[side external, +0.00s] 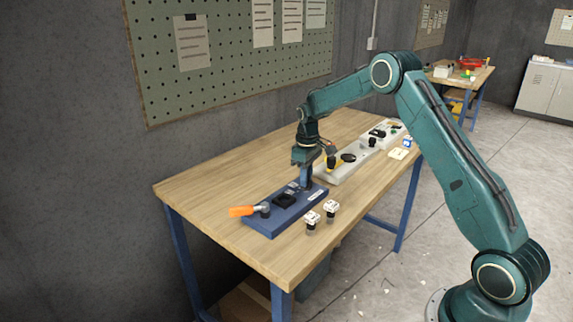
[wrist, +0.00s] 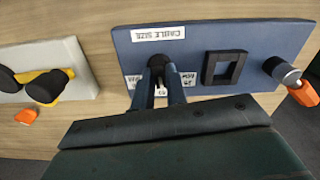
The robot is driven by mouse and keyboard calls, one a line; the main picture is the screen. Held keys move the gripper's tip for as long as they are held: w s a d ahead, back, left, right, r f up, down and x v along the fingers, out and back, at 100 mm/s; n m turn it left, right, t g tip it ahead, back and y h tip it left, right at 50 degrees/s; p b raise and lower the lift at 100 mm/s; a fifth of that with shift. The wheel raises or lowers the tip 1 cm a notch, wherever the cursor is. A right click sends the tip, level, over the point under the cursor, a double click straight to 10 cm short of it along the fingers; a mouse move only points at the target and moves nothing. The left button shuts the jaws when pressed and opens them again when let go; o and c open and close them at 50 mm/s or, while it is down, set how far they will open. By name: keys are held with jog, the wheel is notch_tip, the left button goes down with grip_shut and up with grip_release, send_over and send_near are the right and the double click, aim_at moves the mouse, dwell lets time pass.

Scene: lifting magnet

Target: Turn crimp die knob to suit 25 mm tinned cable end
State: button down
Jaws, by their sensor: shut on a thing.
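The blue crimp panel (side external: 268,222) lies on the wooden bench and also fills the upper right of the wrist view (wrist: 200,62). It bears a white "CABLE SIZE" label (wrist: 158,33) and a dark knob (wrist: 160,66) with small number plates around it, partly hidden by my fingers. My gripper (side external: 306,184) points down at the panel's far end. In the wrist view my gripper (wrist: 162,85) has its two fingers shut on the knob. The knob's pointer direction cannot be made out.
The panel also carries a black square frame (wrist: 224,67) and an orange-handled lever (side external: 242,211). Two small white-topped pieces (side external: 312,219) (side external: 331,208) stand at the bench's front edge. A pale panel with black and yellow controls (side external: 335,168) lies beyond. Bare bench lies towards the wall.

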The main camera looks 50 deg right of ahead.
jog(key=n, duration=0.4)
jog(key=shift+w+n, duration=0.1)
jog(key=shift+n, duration=2.3)
jog(key=c, duration=1.4)
grip_release()
jog(key=shift+r, duration=0.15)
notch_tip(320, 180, up, 14)
jog(key=shift+f, duration=0.2)
jog(key=shift+a+r, duration=0.1)
